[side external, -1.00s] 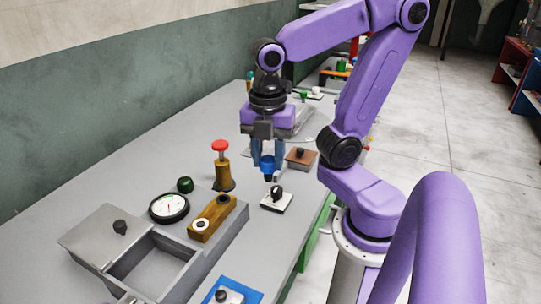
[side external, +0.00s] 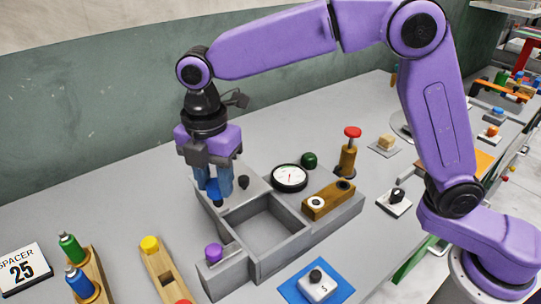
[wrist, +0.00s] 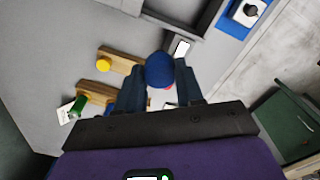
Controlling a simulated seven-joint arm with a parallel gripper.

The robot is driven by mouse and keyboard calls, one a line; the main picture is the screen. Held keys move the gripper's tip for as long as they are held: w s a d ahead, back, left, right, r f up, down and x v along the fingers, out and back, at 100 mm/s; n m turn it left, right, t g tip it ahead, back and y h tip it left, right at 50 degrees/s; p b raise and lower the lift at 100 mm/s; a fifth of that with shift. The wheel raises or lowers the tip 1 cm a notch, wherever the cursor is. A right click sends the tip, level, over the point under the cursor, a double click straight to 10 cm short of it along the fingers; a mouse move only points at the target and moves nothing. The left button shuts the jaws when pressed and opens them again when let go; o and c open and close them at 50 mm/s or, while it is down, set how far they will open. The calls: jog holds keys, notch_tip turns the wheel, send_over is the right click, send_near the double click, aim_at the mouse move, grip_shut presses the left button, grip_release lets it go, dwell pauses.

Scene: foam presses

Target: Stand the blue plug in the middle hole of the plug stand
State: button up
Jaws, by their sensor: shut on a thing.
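My gripper (side external: 213,188) is shut on the blue plug (side external: 214,186) and holds it upright above the work surface, near the back left of the grey box. In the wrist view the blue plug (wrist: 159,70) shows as a round dark blue top between the fingertips (wrist: 160,88). In the wrist view the held plug and fingers hide part of the stand (wrist: 122,58).
A grey block with a purple knob (side external: 213,252) stands between box and stand. A wooden rack with green and blue bottles (side external: 97,270) stands left of the stand.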

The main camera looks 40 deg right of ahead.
jog(key=w+a+f+n, duration=0.1)
jog(key=a+f, duration=0.7)
jog(key=a, duration=0.5)
jog(key=shift+w+a+n, duration=0.3)
jog(key=shift+w+n, duration=0.1)
jog(key=shift+f, duration=0.15)
jog(key=shift+f, duration=2.9)
jog(key=shift+f, duration=1.95)
jog(key=o, duration=1.1)
